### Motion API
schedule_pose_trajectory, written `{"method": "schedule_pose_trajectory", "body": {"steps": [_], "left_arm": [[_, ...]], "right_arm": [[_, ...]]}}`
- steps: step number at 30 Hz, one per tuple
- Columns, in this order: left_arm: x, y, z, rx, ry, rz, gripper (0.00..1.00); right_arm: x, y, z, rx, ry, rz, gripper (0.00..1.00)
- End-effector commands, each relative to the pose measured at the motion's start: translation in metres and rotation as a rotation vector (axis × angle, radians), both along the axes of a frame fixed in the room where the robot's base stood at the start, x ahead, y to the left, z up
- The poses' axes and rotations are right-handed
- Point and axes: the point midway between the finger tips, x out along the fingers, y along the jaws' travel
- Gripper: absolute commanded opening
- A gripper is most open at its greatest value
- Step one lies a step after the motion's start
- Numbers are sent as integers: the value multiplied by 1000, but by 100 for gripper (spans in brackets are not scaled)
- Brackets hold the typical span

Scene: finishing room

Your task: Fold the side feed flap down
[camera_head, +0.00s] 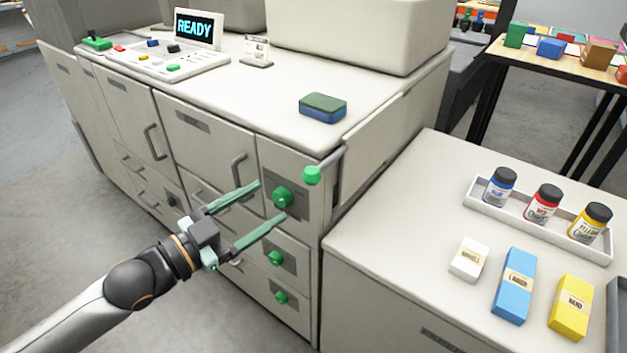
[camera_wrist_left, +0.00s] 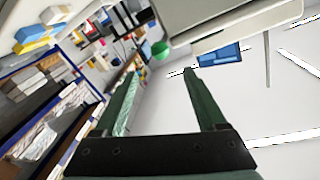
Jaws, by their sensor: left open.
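The side feed flap (camera_head: 385,118) is a pale panel that stands raised along the right side of the grey machine. A grey bar with a green knob (camera_head: 312,175) sticks out at the flap's near end. My left gripper (camera_head: 271,200) is open and empty, in front of the machine's front panel. In the head view its fingertips are left of and a little below the green knob, apart from it. In the left wrist view, a green knob (camera_wrist_left: 160,50) shows just beyond the open fingers (camera_wrist_left: 162,65). My right gripper is not in view.
Green dials (camera_head: 275,258) sit on the machine's front. A green and blue block (camera_head: 323,107) lies on its top. On the right, a lower counter (camera_head: 390,230) holds a tray (camera_head: 478,203) of paint bottles and several small boxes; its left part is clear.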

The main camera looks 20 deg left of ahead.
Motion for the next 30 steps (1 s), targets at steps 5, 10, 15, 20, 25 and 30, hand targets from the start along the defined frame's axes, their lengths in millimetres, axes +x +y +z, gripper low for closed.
{"method": "schedule_pose_trajectory", "body": {"steps": [5,10,15,20,25,30], "left_arm": [[14,-7,1,-3,-2,2,73],[32,-17,2,-3,-2,2,73],[53,-29,1,-3,0,1,73],[74,-41,1,-3,0,1,73],[93,-51,0,-2,2,1,73],[103,-57,0,-1,2,0,73]], "right_arm": [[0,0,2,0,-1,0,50],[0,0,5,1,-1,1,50],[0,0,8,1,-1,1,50],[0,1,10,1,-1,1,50],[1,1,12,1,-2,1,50],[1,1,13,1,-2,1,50]]}}
